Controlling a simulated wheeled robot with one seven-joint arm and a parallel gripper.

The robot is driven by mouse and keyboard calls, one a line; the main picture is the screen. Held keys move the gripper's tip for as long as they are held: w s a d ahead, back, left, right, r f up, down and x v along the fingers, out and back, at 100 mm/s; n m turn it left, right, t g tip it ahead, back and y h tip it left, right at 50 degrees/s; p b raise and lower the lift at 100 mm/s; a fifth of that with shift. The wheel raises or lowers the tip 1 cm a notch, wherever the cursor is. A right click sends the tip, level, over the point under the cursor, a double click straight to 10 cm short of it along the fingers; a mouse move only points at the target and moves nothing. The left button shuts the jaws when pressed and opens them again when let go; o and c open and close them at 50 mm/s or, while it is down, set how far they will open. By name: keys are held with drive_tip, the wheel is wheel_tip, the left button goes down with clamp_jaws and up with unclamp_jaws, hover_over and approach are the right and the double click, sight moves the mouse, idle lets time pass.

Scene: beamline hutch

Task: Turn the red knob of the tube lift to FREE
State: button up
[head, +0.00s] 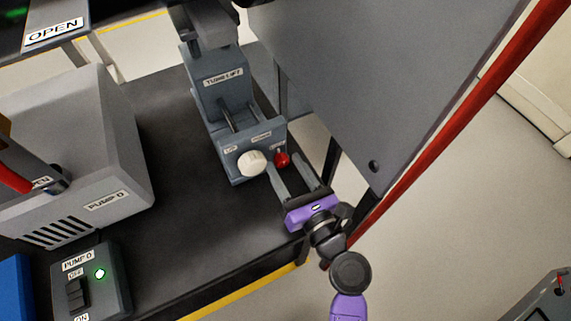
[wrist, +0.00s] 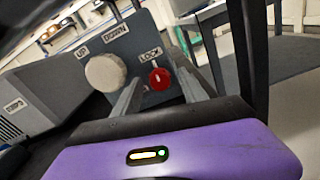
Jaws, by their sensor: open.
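The tube lift (head: 221,100) is a blue-grey unit on the dark bench, with a label on its upright and a front control block. The block carries a white round knob (head: 252,163) and, to its right, the smaller red knob (head: 282,158). In the wrist view the red knob (wrist: 159,79) sits just below a LOCK label, and the white knob (wrist: 105,73) is below the UP and DOWN labels. My gripper (head: 293,174) is open in front of the block. Its two fingers (wrist: 160,88) lie on either side of the red knob in the wrist view; contact cannot be told.
A grey pump housing (head: 110,150) and a switch box with a green light (head: 90,283) stand on the bench at left. A large grey panel (head: 370,80) with a red edge rises close on the right of the lift. Bare bench lies left of my gripper.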

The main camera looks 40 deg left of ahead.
drive_tip(key=shift+w+a, duration=0.15)
drive_tip(key=shift+a, duration=0.2)
clamp_jaws()
drive_tip(key=shift+n, duration=0.3)
drive_tip(key=n+b, duration=0.1)
drive_tip(key=n, duration=0.2)
drive_tip(key=shift+n+b, duration=0.65)
drive_tip(key=shift+n, duration=1.15)
